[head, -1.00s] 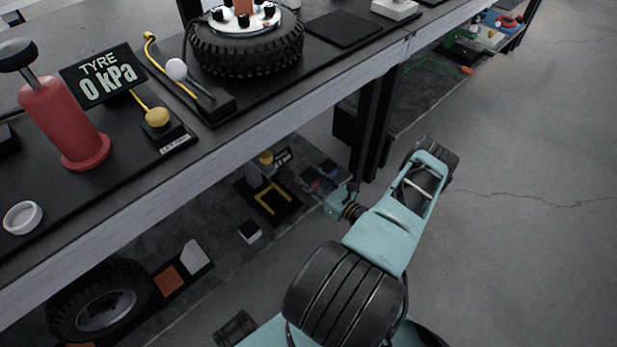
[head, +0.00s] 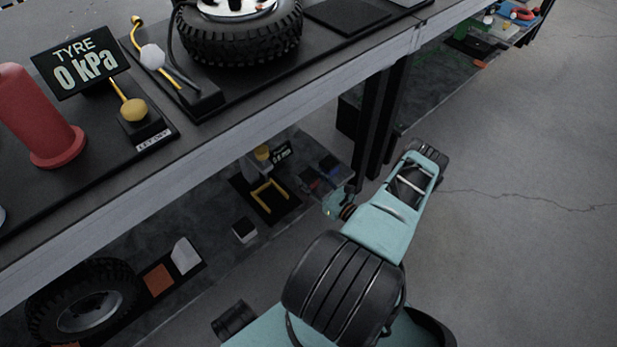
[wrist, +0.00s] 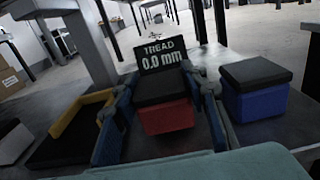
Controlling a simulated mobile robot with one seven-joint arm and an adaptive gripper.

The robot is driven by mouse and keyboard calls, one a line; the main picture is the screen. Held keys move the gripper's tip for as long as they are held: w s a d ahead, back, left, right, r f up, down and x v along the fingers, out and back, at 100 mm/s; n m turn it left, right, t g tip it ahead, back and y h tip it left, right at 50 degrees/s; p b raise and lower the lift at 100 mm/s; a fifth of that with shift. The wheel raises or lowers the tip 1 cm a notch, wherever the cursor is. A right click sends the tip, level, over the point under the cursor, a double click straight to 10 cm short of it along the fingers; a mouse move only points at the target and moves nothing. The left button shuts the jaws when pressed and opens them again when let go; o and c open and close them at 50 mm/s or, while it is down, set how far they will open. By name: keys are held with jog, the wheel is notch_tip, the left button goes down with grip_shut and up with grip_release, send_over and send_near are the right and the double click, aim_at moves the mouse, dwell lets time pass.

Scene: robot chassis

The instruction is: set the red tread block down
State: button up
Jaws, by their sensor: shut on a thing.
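The red tread block (wrist: 168,118), with its black top, sits between the two blue fingers of my gripper (wrist: 168,90) in the wrist view. The fingers are shut on its sides. Its underside is hidden, so I cannot tell whether it touches the shelf. In the head view my gripper (head: 336,204) is low under the bench edge, and its fingertips are hard to make out. A blue block with a black top (wrist: 257,101) stands to the right of the red one.
A sign reading TREAD in mm (wrist: 163,58) stands behind the red block. A yellow-edged bracket with a dark pad (wrist: 72,130) lies to the left. The workbench (head: 200,150) overhangs the low shelf, and a dark bench leg (head: 378,125) stands close to my arm.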

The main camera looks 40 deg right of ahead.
jog(key=shift+f, duration=0.4)
jog(key=shift+f, duration=0.1)
jog(key=o, duration=1.2)
